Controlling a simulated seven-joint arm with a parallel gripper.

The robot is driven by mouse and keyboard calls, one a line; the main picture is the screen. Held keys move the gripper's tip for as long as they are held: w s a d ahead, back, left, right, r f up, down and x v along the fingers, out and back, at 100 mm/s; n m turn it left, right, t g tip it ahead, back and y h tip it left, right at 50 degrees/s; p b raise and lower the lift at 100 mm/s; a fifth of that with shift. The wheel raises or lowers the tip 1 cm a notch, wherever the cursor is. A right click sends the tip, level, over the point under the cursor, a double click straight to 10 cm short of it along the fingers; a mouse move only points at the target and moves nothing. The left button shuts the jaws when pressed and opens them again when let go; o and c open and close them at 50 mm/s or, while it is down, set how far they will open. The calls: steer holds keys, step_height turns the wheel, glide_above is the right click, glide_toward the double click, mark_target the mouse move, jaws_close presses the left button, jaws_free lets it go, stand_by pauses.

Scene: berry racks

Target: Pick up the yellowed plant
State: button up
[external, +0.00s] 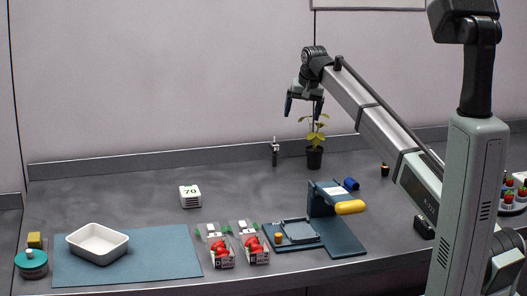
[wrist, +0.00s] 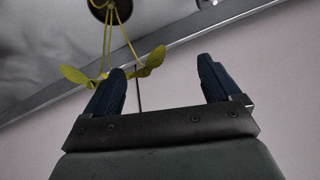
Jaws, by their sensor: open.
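The yellowed plant (external: 316,134) stands upright in a small black pot (external: 314,158) at the back of the grey counter, near the back wall. Its leaves are yellow-green. In the wrist view, its yellow stems and leaves (wrist: 150,62) show at the upper left, near the left finger, with the dark pot (wrist: 97,5) cut off at the top edge. My gripper (external: 303,106) points down above the plant and slightly to its left. In the wrist view my gripper (wrist: 163,75) has its two dark fingers apart, with nothing held between them.
A small dark upright fixture (external: 274,152) stands left of the pot. A scale-like device (external: 322,215) with a yellow handle (external: 350,207), a blue cylinder (external: 351,184), strawberry boxes (external: 218,246) and a white tray (external: 97,244) on a blue mat (external: 165,255) are nearer the front. The back left counter is clear.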

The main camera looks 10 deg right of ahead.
steer(key=d+m, duration=0.1)
steer(key=d, duration=0.1)
steer(key=m+g, duration=0.4)
steer(key=m, duration=0.9)
glide_toward(315, 148)
steer(key=shift+m+h, duration=0.3)
steer(key=shift+h, duration=0.1)
steer(key=f, duration=1.3)
steer(key=shift+s+a, duration=0.2)
steer(key=shift+a, duration=0.2)
steer(key=shift+c, duration=0.4)
steer(key=c, duration=1.1)
steer(key=shift+r, duration=0.1)
